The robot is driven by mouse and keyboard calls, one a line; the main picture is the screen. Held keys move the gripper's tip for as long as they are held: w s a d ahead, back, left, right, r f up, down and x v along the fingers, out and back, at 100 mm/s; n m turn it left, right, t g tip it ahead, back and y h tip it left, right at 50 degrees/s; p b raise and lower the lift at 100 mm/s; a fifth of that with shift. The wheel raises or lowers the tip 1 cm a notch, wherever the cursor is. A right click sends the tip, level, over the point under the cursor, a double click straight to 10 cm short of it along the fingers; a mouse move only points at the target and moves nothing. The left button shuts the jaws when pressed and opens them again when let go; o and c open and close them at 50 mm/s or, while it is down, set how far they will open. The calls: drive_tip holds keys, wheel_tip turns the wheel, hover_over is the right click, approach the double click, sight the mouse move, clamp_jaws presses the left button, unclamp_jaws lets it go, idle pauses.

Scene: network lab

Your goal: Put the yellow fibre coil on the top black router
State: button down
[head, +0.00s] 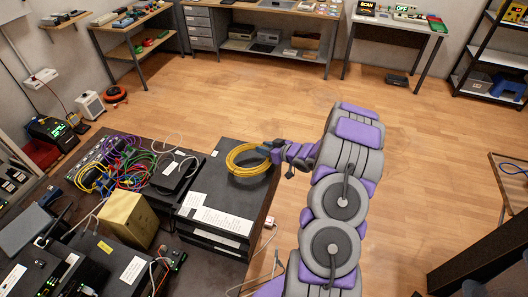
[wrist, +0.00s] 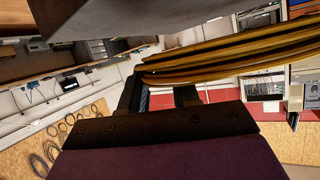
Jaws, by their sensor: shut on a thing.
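The yellow fibre coil (head: 245,172) shows in the head view over the far right part of the top black router (head: 212,182). My gripper (head: 268,149) is shut on the coil's right far edge, with my arm reaching in from the right. In the wrist view the coil's strands (wrist: 225,58) run from the gripper's dark fingers (wrist: 160,97) to the right. Whether the coil touches the router cannot be told from the head view. The router is the top of a stack of flat black boxes and carries white labels.
Left of the stack are a small black box with a label (head: 174,172), tangled coloured cables (head: 125,165) and a tan box (head: 128,219). A white cable (head: 262,240) hangs at the bench's right edge. The wooden floor beyond is mostly clear.

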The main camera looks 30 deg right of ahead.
drive_tip(key=shift+w+d+f, duration=0.1)
drive_tip(key=shift+w+d, duration=0.1)
drive_tip(key=shift+w, duration=0.25)
drive_tip(key=shift+w+a, duration=0.1)
drive_tip(key=shift+w, duration=0.25)
drive_tip(key=shift+w+f, duration=0.1)
drive_tip(key=shift+w, duration=0.05)
wheel_tip(320, 180, down, 3)
drive_tip(key=shift+a+f+b, duration=0.1)
drive_tip(key=shift+f+b, duration=0.05)
drive_tip(key=shift+b, duration=0.35)
drive_tip(key=shift+d, duration=0.25)
drive_tip(key=c, duration=1)
unclamp_jaws()
drive_tip(key=shift+c, duration=0.2)
drive_tip(key=shift+o, duration=1.2)
drive_tip(key=shift+a, duration=0.1)
